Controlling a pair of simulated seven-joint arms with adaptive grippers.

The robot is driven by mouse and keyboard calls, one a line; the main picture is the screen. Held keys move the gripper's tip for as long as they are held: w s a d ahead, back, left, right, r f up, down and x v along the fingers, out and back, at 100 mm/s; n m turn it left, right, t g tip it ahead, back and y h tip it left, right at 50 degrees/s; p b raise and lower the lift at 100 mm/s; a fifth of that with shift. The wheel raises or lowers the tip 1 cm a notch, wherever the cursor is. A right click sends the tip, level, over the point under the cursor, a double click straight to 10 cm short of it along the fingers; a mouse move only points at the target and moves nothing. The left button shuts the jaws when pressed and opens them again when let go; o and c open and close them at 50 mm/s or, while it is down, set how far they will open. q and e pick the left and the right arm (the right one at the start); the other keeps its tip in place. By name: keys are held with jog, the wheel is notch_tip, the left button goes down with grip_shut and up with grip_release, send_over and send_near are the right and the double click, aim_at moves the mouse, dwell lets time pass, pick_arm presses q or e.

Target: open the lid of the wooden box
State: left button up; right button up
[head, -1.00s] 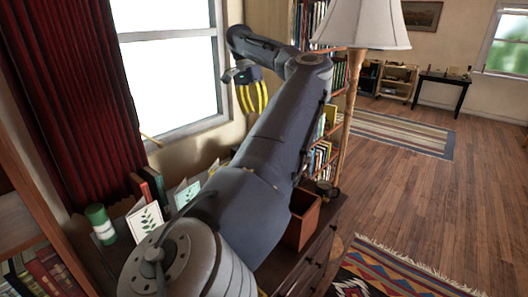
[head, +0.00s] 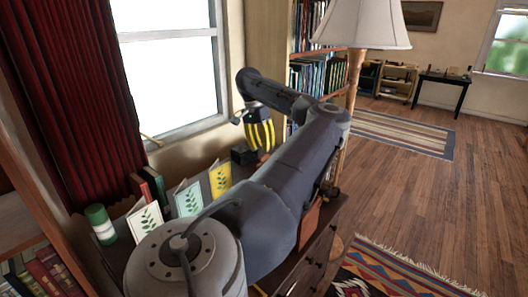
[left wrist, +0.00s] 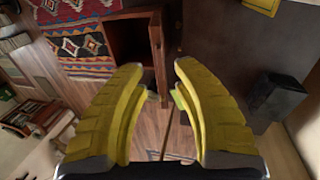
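The wooden box (head: 308,224) is reddish brown and stands on the dark cabinet. In the head view my left arm hides most of it. In the left wrist view the box (left wrist: 128,42) is at the top centre, with a dark hollow side facing the camera and an upright board (left wrist: 158,55) along its right edge. I cannot tell whether that board is the lid or a wall. My left gripper (head: 262,146) points down above the cabinet's far end. Its yellow fingers (left wrist: 168,110) are apart, with nothing held, and clear of the box. My right gripper is not in view.
A small black block (head: 243,154) stands near my left gripper. Cards with leaf pictures, including a yellow one (head: 220,180), and a green-and-white cylinder (head: 101,225) line the window side. A lamp (head: 361,25) stands beyond the cabinet. Bare cabinet top (left wrist: 222,50) shows beside the box.

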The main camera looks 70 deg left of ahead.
pick_arm(q)
jog(key=shift+x, duration=1.9)
grip_shut()
